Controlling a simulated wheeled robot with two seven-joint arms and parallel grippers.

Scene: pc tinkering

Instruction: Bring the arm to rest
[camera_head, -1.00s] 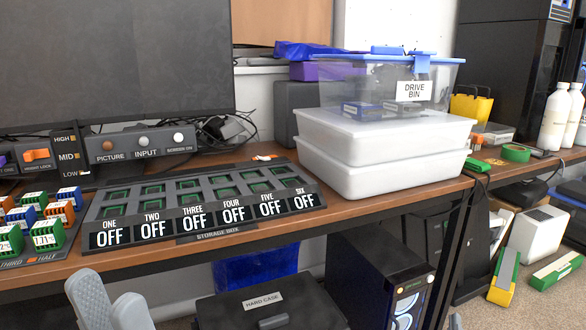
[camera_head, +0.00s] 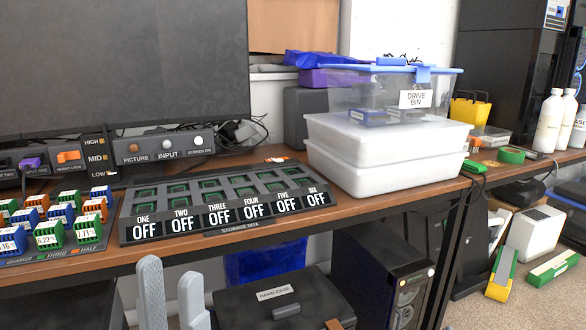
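My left gripper (camera_head: 171,298) shows at the bottom left of the head view, its two grey fingers pointing up. The fingers stand apart with nothing between them, in front of the desk's front edge and left of the hard case. My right gripper is not in view. The storage box (camera_head: 224,229) with slots labelled ONE to SIX, each reading OFF, sits on the desk (camera_head: 290,228) above and right of my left gripper.
Several coloured blocks (camera_head: 49,234) stand in a rack at the left. White bins (camera_head: 384,170) under a clear drive bin (camera_head: 414,98) stand at the desk's right. A hard case (camera_head: 283,305) and a PC tower (camera_head: 381,270) are below the desk. A large screen (camera_head: 120,60) stands behind.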

